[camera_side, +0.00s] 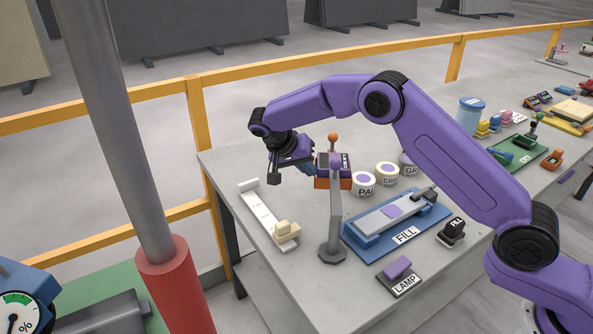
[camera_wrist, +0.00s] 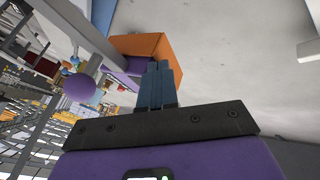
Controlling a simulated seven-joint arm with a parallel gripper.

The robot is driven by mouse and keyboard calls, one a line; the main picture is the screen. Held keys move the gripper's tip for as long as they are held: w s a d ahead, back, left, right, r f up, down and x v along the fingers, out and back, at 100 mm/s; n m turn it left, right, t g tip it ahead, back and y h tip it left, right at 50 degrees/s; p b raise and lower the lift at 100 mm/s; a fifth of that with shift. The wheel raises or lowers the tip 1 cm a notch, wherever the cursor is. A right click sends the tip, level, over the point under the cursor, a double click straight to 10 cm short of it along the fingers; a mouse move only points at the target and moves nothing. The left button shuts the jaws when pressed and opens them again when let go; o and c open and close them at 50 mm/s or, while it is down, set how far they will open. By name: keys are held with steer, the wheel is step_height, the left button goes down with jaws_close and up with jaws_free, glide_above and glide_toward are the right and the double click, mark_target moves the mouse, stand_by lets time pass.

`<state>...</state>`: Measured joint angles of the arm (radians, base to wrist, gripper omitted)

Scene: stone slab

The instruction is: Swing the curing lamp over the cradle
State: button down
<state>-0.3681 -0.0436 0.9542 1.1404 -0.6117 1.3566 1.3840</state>
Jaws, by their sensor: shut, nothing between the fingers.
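A grey upright post (camera_side: 334,215) with a purple ball (camera_side: 336,161) on top stands on a round dark base. The purple ball also shows at the left of the wrist view (camera_wrist: 79,87). A small purple block (camera_side: 397,267) lies on a dark plate labelled LAMP (camera_side: 407,284). I cannot tell for sure which part is the lamp head.
A white rail (camera_side: 262,213) with beige blocks lies left. A black stamp-like block (camera_side: 453,230) stands right of the cradle.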

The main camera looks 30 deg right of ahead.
mark_target(333, 164)
steer(key=d+m+g, duration=0.1)
steer(key=d, duration=0.1)
steer(key=s+d+m+g, duration=0.1)
steer(key=d+m, duration=0.1)
steer(key=s+d+m+g, duration=0.1)
steer(key=d, duration=0.1)
steer(key=shift+s+m, duration=0.25)
steer(key=shift+m, duration=0.05)
steer(key=s+d+m+g+y, duration=0.3)
steer(key=s+d+m, duration=0.2)
steer(key=s+m, duration=0.1)
steer(key=shift+s+d+m, duration=0.3)
steer(key=shift+s+d, duration=0.1)
steer(key=shift+s, duration=0.3)
steer(key=shift+f+g, duration=0.1)
steer(key=shift+g, duration=0.2)
steer(key=v, duration=1.1)
steer(key=shift+w, duration=0.15)
steer(key=shift+w+a+r, duration=0.2)
steer(key=shift+a+r, duration=0.05)
steer(key=shift+r, duration=0.35)
